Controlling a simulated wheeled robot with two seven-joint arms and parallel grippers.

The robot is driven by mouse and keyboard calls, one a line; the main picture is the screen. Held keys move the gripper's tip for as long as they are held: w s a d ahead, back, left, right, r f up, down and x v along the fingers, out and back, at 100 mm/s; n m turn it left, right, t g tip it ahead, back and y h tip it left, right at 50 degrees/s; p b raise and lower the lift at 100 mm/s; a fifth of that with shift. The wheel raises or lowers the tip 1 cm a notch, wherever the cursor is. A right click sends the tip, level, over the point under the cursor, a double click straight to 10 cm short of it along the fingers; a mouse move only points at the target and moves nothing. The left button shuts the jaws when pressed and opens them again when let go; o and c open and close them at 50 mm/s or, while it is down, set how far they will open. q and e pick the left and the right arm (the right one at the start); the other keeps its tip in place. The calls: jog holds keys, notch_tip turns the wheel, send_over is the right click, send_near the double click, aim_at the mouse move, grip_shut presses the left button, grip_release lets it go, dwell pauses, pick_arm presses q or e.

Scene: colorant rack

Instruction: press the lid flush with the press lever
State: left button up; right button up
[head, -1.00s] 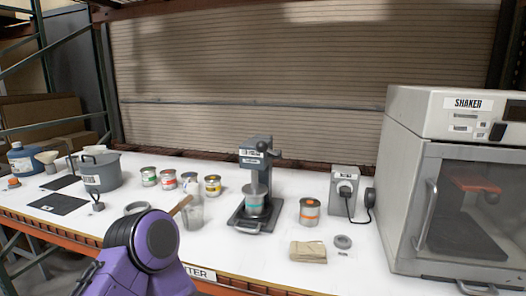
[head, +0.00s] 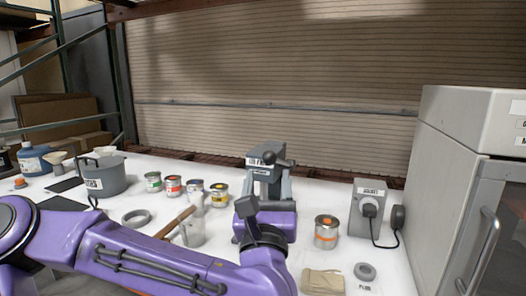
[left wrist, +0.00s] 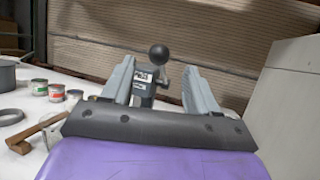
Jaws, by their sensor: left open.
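The grey lid press (head: 262,153) stands on the white table. Its lever ends in a dark ball knob (head: 291,162), which shows in the left wrist view as a round black ball (left wrist: 158,54) on a short rod. My left gripper (head: 268,182) is open in front of the press and hides its lower part. The can and lid in the press are hidden behind it. In the left wrist view my two grey fingers (left wrist: 160,75) stand apart, with the press head and knob seen between them. I cannot tell how far off the knob is. My right gripper is out of view.
A can with an orange label (head: 326,232) stands right of the press, by a grey socket box (head: 368,208). A folded cloth (head: 323,282) and a grey ring (head: 365,271) lie in front. A clear cup (head: 192,232) and several small cans are left. The shaker (head: 450,180) stands far right.

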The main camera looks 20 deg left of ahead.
aim_at(270, 163)
pick_arm(q)
jog(key=p+x, duration=0.3)
jog(key=x, duration=0.4)
jog(key=shift+w+a, duration=0.25)
jog(key=shift+w, duration=0.15)
jog(key=shift+w+d+f, duration=0.1)
jog(key=shift+d, duration=0.05)
